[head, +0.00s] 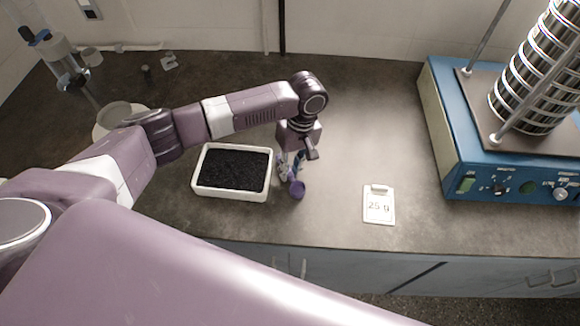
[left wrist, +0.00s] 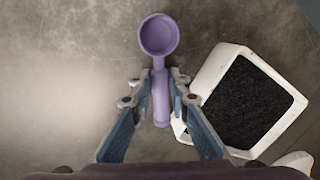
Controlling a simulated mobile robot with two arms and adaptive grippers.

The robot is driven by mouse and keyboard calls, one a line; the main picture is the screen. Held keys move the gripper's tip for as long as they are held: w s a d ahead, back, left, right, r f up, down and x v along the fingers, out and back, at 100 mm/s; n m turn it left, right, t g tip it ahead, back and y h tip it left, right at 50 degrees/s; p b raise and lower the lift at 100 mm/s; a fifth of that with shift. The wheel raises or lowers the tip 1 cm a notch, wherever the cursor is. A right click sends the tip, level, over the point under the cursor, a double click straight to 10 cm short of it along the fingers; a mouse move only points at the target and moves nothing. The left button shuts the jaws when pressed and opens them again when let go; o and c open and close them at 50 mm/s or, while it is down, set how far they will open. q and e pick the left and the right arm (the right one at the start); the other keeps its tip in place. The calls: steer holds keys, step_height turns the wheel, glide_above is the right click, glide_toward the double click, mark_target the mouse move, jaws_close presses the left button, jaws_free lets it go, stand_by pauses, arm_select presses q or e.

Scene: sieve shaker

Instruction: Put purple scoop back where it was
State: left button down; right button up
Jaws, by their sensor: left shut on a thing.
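The purple scoop (head: 297,189) is just right of the white tray of black grains in the head view. In the left wrist view the scoop (left wrist: 158,36) shows its round cup at the top and its handle running down between the fingers. My left gripper (head: 291,170) is shut on the handle; its fingertips (left wrist: 158,82) close on both sides of it. Whether the scoop touches the counter is hard to tell. My right gripper is not in view.
The white tray (head: 230,193) with black grains stands close beside the left gripper. A blue sieve shaker (head: 478,176) stands at the far right. Counter between card and scoop is clear. Glassware stands at the back left.

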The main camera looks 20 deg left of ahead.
arm_select(q)
steer(key=c, duration=1.7)
jaws_free()
steer(key=shift+c, duration=0.2)
step_height(320, 180, up, 12)
steer(key=w+d, duration=0.1)
steer(key=shift+w, duration=0.35)
steer(key=shift+d+f, duration=0.1)
